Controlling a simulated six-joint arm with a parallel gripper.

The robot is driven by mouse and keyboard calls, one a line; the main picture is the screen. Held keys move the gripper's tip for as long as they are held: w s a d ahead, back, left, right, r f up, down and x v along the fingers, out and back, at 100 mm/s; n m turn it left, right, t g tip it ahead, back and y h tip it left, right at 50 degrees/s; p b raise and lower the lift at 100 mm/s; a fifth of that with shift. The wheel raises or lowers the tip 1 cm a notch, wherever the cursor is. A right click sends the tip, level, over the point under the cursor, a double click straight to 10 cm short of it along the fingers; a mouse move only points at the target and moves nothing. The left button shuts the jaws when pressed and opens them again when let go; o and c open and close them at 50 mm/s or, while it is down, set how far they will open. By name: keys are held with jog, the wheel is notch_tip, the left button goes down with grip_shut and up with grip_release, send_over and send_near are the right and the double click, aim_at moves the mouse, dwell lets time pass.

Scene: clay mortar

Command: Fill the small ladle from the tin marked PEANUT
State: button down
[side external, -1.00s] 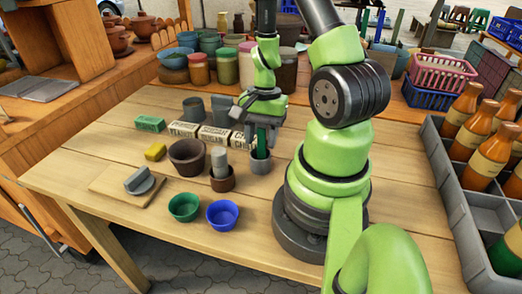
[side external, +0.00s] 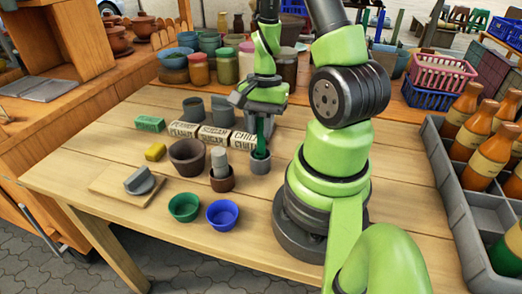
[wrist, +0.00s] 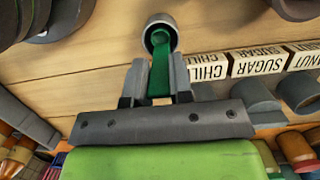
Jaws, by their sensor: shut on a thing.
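My gripper (side external: 261,127) is shut on the upright green handle (wrist: 160,72) of what looks like the small ladle. The handle's lower end is inside a small grey cup (side external: 260,164), so the ladle's bowl is hidden. The cup also shows beyond the fingertips in the wrist view (wrist: 161,22). The PEANUT label block (side external: 183,130) stands at the left of a row with SUGAR (side external: 213,134) and CHILI (side external: 243,141) blocks. Grey tins stand behind the blocks: one behind PEANUT (side external: 193,108) and one behind SUGAR (side external: 221,104).
A brown mortar (side external: 187,157), a smaller brown pot with a pale pestle (side external: 220,160), a green bowl (side external: 184,207) and a blue bowl (side external: 222,215) stand left of the cup.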

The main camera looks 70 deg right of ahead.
jog(key=shift+r, duration=2.15)
jog(key=shift+r, duration=0.15)
notch_tip(320, 180, up, 11)
jog(key=w+d+m+t+h, duration=0.2)
jog(key=w+d+m, duration=0.3)
jog(key=w, duration=0.7)
jog(key=w+d+m+t+h, duration=0.1)
jog(key=w+d+m, duration=0.3)
jog(key=w+d, duration=0.5)
jog(key=shift+w+a+f, duration=0.35)
jog(key=shift+a+f, duration=0.05)
jog(key=shift+f, duration=2)
jog(key=shift+w+a+f, duration=0.3)
jog(key=shift+a+f, duration=0.15)
jog(key=shift+f, duration=1.95)
jog(key=shift+w+a+f, duration=0.35)
jog(key=shift+a+f, duration=0.05)
jog(key=shift+f, duration=2)
jog(key=shift+f, duration=0.1)
